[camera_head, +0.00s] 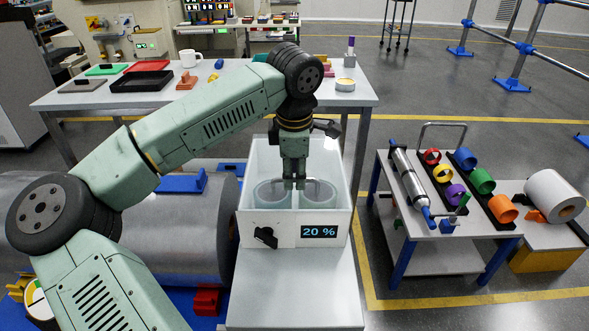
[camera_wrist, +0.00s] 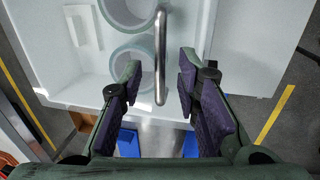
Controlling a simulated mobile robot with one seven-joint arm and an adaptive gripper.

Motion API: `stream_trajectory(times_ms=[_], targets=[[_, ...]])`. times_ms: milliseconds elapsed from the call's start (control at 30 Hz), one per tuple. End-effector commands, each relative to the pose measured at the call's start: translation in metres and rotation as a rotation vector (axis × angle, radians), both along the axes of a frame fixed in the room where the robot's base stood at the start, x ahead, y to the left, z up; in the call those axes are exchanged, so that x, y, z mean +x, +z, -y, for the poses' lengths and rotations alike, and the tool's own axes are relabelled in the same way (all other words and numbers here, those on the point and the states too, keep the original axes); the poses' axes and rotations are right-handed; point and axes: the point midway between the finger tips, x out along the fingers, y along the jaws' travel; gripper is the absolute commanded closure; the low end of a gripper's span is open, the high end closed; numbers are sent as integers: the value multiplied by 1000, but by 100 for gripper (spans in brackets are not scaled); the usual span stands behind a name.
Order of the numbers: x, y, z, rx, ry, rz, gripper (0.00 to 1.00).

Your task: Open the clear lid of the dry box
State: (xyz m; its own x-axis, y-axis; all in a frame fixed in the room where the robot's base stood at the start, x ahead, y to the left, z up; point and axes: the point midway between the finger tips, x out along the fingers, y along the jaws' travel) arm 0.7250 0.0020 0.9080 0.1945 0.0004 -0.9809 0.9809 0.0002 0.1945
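The white dry box (camera_head: 345,228) stands on a grey stand in the middle of the head view, with a black knob and a "20 %" display on its front. Its clear lid (camera_head: 325,160) appears to lie shut on top, with two round containers visible through it. The metal lid handle (camera_wrist: 160,45) shows as a bar in the wrist view. My gripper (camera_wrist: 158,78) is open, one finger on each side of the handle, with visible gaps. In the head view my gripper (camera_head: 294,184) points down at the lid and hides part of the handle.
A small cart (camera_head: 445,245) with coloured rings and a cylinder stands to the right. A large grey drum (camera_head: 180,235) lies to the left. A table (camera_head: 235,95) with trays and a mug stands behind. Floor is clear between box and cart.

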Motion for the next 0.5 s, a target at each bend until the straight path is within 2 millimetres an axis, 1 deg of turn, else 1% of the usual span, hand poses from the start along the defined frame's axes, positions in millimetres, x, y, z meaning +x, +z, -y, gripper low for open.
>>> stream_trajectory(times_ms=[267,500], targets=[[0,-2,0,0,0,1,70],[0,-1,0,0,0,1,86]])
